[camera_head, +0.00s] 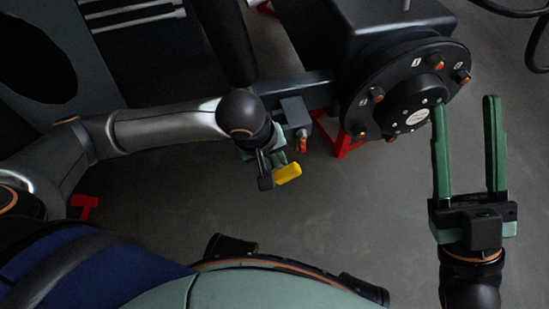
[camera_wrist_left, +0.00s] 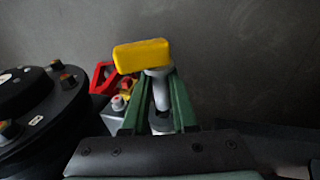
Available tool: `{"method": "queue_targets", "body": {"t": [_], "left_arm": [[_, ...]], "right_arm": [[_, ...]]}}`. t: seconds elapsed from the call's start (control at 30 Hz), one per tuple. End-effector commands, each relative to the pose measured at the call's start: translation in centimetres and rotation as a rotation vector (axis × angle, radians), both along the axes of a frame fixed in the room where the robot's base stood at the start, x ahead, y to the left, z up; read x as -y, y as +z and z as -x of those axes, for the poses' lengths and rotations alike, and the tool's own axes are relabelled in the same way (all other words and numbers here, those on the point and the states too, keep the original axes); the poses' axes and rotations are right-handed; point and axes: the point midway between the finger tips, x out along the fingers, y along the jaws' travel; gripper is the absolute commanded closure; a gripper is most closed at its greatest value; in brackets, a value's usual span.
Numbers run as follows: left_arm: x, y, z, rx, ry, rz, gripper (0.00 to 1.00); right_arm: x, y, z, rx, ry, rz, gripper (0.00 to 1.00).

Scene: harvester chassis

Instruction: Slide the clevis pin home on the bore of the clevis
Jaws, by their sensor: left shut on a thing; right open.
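The clevis pin has a yellow head (camera_head: 288,173), which also shows in the left wrist view (camera_wrist_left: 141,55), and a grey shank (camera_wrist_left: 159,84). My left gripper (camera_head: 277,160) is shut on the pin, with its green fingers around the shank. What looks like the clevis is a grey block (camera_head: 294,112) on the dark bar, just beyond my left gripper. Its grey edge (camera_wrist_left: 112,117) shows left of the fingers in the left wrist view. The pin is apart from it; I cannot make out the bore. My right gripper (camera_head: 465,102) is open and empty at the right.
A round black hub (camera_head: 400,90) with orange-tipped studs stands right of the clevis, close to my right gripper's fingertips. A red stand (camera_head: 347,146) is below it. A small red-tipped part (camera_head: 302,142) hangs by the clevis.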

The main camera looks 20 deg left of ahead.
Motion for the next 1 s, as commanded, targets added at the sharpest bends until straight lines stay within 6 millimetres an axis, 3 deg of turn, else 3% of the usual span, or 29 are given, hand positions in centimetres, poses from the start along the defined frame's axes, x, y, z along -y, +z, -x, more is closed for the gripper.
{"method": "queue_targets", "body": {"t": [0.43, 1.0], "left_arm": [[-0.1, 0.0, -0.2, 0.001, 0.0, 0.0, 1.0], [-1.5, 0.0, -2.3, 0.003, 0.001, 0.001, 1.0]], "right_arm": [[0.0, -0.4, 0.0, 0.0, -0.001, 0.001, 0.5], [0.0, -0.9, 0.0, -0.001, 0.001, 0.007, 0.5]]}}
